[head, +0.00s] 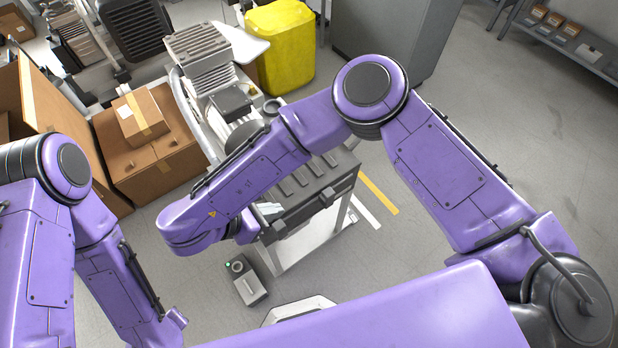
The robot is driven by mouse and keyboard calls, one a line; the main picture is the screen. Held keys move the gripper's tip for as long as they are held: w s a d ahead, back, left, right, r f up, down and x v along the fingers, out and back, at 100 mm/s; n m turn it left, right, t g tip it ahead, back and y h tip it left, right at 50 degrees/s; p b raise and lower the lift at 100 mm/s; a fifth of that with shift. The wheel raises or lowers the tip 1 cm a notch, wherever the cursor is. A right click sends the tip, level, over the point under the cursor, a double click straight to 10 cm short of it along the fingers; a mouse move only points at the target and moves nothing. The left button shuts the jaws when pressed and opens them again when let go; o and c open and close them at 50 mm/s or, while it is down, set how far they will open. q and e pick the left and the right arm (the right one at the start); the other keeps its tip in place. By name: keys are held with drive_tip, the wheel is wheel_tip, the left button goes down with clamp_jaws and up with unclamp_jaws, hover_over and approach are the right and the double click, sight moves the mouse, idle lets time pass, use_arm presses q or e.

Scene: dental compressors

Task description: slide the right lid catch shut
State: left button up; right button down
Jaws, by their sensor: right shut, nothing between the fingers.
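A dark grey case with a ribbed lid (322,182) sits on a light metal stand at the centre of the head view. My right forearm crosses in front of it and hides its left part. My right gripper (274,222) is at the case's near left side, shut with nothing in it. It shows small and partly hidden by my wrist, and I cannot tell whether it touches the case. The right lid catch cannot be made out. My left arm is low at the left, and its gripper is not in view.
A small grey box with a green light (246,279) is on the floor in front of the stand. Cardboard boxes (150,150) are at the left, a compressor (205,65) behind, and a yellow bin (280,48) at the back. The floor at right is clear.

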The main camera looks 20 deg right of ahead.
drive_tip(key=shift+s+d+r, duration=0.1)
drive_tip(key=shift+s+r, duration=0.05)
drive_tip(key=shift+s, duration=0.2)
drive_tip(key=p, duration=0.3)
approach(324, 197)
wheel_tip(324, 197, down, 3)
drive_tip(key=d, duration=0.1)
drive_tip(key=d+p, duration=0.1)
drive_tip(key=w+d, duration=0.1)
drive_tip(key=shift+w+f+p, duration=0.1)
drive_tip(key=shift+f+p, duration=0.2)
drive_tip(key=shift+f, duration=0.05)
drive_tip(key=shift+w+d+f, duration=0.1)
drive_tip(key=shift+d, duration=0.4)
use_arm(q)
drive_tip(key=r, duration=0.5)
drive_tip(key=shift+s, duration=0.2)
